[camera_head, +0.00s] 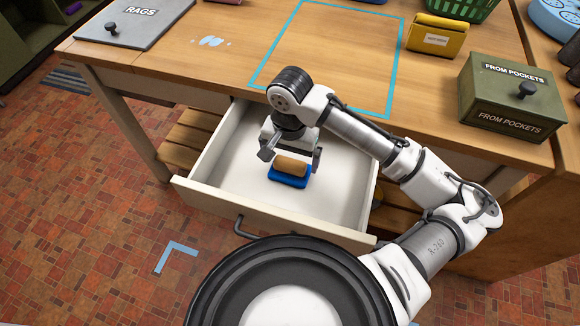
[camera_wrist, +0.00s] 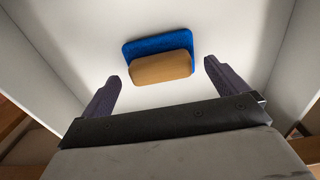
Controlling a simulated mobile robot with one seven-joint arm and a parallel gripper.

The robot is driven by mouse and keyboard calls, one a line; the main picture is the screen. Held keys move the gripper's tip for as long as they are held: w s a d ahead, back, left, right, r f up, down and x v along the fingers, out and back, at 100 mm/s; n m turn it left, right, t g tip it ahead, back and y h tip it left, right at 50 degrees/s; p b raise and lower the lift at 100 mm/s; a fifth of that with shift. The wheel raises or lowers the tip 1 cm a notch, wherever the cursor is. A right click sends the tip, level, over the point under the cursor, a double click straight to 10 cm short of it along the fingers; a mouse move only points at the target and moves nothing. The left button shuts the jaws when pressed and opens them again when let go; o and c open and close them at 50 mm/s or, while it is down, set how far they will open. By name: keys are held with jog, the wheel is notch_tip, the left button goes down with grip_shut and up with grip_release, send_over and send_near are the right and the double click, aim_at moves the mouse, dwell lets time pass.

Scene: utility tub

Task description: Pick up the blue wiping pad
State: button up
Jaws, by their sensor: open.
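The blue wiping pad (camera_head: 287,179) lies on the white floor of the open drawer (camera_head: 205,188), with a tan block-like top (camera_head: 292,167) on its blue base. In the wrist view, the pad's blue base (camera_wrist: 134,48) and tan top sit ahead of the fingers, roughly centred between them. My gripper (camera_head: 292,158) is over the drawer, just above and behind the pad in the head view. In the wrist view its two dark fingers (camera_wrist: 162,78) are wide apart with nothing between them. I cannot tell the exact height above the pad.
The drawer walls stand close around my gripper, with a handle (camera_head: 243,230) on the front. On the table above are a grey RAGS lid (camera_head: 135,22), a blue taped outline (camera_head: 392,60), a yellow box (camera_head: 435,38), a green FROM POCKETS box (camera_head: 512,95) and a green basket (camera_head: 455,8).

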jog(key=shift+f, duration=1.15)
jog(key=c, duration=1.1)
jog(key=shift+r, duration=0.1)
notch_tip(320, 180, up, 20)
jog(key=shift+f+p, duration=0.1)
jog(key=shift+p, duration=0.2)
jog(key=o, duration=0.3)
jog(key=shift+c, duration=0.9)
